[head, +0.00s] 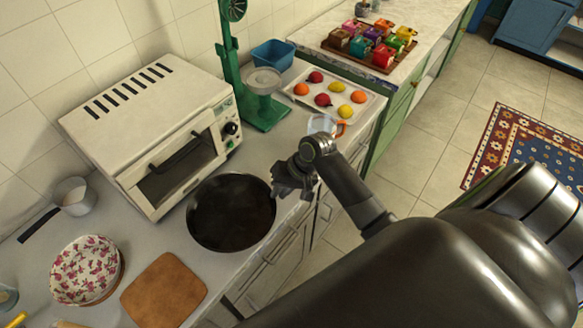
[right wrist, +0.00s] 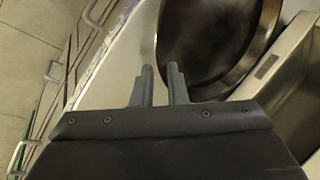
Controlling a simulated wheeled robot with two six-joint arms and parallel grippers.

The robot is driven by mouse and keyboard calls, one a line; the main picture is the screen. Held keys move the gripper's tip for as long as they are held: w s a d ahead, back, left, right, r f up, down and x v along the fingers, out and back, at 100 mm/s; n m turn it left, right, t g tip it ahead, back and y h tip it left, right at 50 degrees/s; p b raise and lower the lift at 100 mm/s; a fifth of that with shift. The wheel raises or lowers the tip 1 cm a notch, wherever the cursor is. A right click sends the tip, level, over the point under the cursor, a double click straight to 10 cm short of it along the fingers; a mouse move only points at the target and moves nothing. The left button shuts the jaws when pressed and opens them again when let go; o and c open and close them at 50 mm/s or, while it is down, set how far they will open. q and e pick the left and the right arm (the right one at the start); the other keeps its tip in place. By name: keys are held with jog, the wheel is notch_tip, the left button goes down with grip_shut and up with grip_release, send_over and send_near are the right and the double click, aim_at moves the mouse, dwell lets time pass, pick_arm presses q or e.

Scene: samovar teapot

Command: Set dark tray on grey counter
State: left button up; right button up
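The dark tray (head: 231,212) is round and almost black. It lies level over the front part of the grey counter (head: 140,232), before the white oven. I cannot tell whether its underside touches the counter. My right gripper (head: 283,188) is at its right rim. In the right wrist view the fingers (right wrist: 160,80) stand close together with the rim of the tray (right wrist: 215,45) between them, so it looks shut on that rim. My left gripper is not in view.
The white oven (head: 150,125) stands right behind the tray. A wooden board (head: 163,290) and a floral round lid (head: 86,268) are at lower left. A green scale (head: 264,115) and a fruit tray (head: 301,97) stand farther back.

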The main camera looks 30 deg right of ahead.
jog(key=v, duration=0.8)
jog(key=shift+b, duration=0.45)
jog(key=shift+r, duration=0.1)
